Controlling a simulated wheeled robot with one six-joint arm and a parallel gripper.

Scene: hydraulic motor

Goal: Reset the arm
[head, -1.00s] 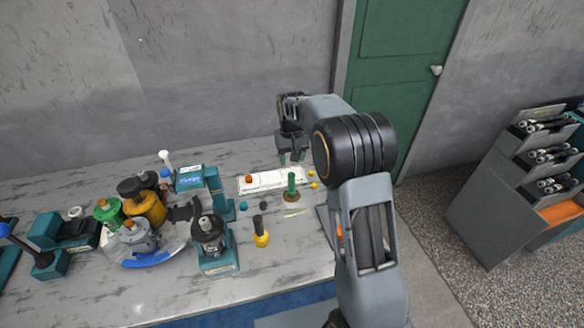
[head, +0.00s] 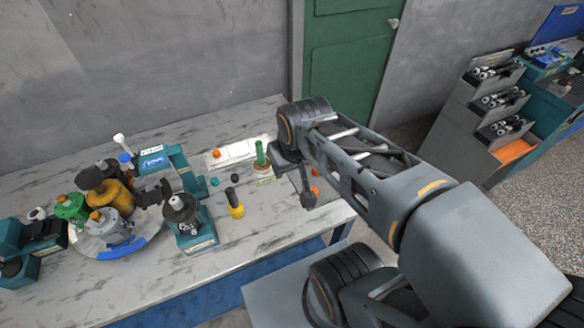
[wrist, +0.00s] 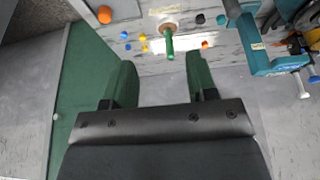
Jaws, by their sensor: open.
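My gripper shows in the wrist view (wrist: 158,85) with its two green fingers spread apart and nothing between them. In the head view my arm reaches in from the lower right and folds over the right end of the marble table (head: 270,220). The gripper's fingers are hidden there behind the arm's links. In the wrist view a green-handled tool (wrist: 168,43) lies beyond the fingertips, apart from them. In the head view this green handle (head: 260,153) stands upright on the table, left of the arm.
A teal machine (head: 190,222), a yellow-and-black tool (head: 236,208) and a round turntable with motor parts (head: 148,240) stand left on the table. A green door (head: 345,60) and a grey rack (head: 450,130) are at the right.

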